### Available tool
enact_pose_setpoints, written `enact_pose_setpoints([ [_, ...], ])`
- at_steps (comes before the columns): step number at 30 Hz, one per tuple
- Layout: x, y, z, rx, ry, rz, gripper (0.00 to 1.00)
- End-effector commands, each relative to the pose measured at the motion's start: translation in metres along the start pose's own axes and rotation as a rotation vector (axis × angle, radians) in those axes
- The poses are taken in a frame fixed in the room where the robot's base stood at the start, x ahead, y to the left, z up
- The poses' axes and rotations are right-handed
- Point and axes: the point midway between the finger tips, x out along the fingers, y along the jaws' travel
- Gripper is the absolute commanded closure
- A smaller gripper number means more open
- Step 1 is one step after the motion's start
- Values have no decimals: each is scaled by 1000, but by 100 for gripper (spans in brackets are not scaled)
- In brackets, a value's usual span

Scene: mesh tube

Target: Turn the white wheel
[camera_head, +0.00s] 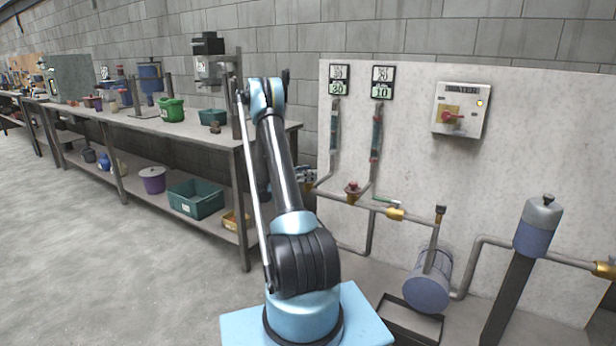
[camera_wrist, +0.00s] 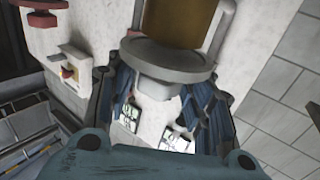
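A pale grey-white wheel (camera_wrist: 168,60) fills the upper middle of the wrist view. It is round, with a brass-coloured cylinder (camera_wrist: 180,18) behind it and a paler hub towards me. My gripper (camera_wrist: 165,92) has its two dark blue fingers well apart, one on each side of the hub, close to the wheel. I cannot tell whether either finger touches it. In the head view my gripper (camera_head: 307,177) is mostly hidden behind my arm, near the pipes, and I cannot make out the white wheel there.
A brass valve with a red handle (camera_head: 353,187) is just right of my gripper. A green-handled valve (camera_head: 387,202) follows along the pipe. A workbench (camera_head: 215,133) stands left; the left floor is clear.

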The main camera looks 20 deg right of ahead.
Motion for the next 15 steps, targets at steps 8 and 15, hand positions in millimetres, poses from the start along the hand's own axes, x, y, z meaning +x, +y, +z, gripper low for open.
enact_pose_setpoints([
  [8,0,0,0,0,0,0,93],
  [15,0,-1,0,0,0,62,93],
])
